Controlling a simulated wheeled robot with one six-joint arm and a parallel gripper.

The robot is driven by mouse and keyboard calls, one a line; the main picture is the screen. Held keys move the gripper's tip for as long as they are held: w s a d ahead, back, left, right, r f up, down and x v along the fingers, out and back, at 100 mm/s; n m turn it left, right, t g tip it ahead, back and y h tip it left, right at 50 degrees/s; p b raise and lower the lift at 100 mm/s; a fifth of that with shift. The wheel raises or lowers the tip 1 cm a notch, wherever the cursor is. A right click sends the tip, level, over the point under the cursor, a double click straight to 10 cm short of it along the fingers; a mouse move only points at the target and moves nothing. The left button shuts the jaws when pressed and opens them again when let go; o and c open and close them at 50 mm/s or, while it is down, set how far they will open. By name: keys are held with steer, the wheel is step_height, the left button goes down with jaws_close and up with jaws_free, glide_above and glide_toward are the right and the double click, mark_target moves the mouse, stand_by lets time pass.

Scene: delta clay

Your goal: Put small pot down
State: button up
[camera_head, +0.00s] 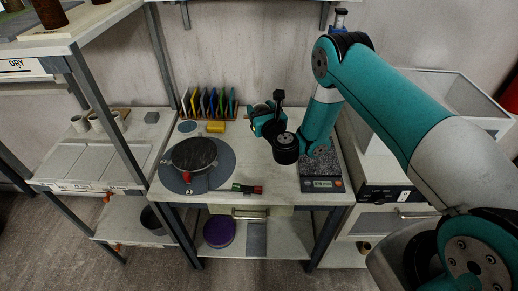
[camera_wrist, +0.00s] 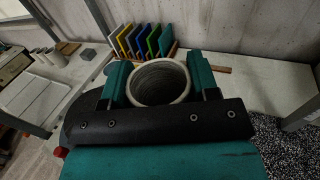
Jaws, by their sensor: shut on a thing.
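The small pot (camera_wrist: 160,84) sits between the two teal fingers in the wrist view. It has a pale cream rim and a ridged grey inside that looks empty. My gripper (camera_wrist: 159,80) is shut on it, one finger against each side. In the head view my gripper (camera_head: 262,119) is over the back middle of the pale worktable (camera_head: 225,150). The pot cannot be made out there, being hidden by the gripper and wrist. Whether its base touches the tabletop cannot be told.
A dark wheel disc (camera_head: 194,153) on a round grey base stands at the table's left. A rack of coloured cards (camera_head: 207,103) and a yellow block (camera_head: 215,127) are behind. A scale (camera_head: 322,182) is at the right. A red-green object (camera_head: 247,188) lies in front. Several cups (camera_head: 96,122) stand on the left shelf.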

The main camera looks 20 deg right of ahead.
step_height(320, 180, down, 17)
steer(key=b, duration=1.4)
steer(key=shift+d+f, duration=0.1)
steer(key=shift+f, duration=0.05)
steer(key=shift+f+b, duration=0.1)
steer(key=shift+b, duration=0.25)
steer(key=o, duration=0.5)
steer(key=shift+f, duration=0.1)
steer(key=o, duration=0.4)
steer(key=shift+o, duration=0.2)
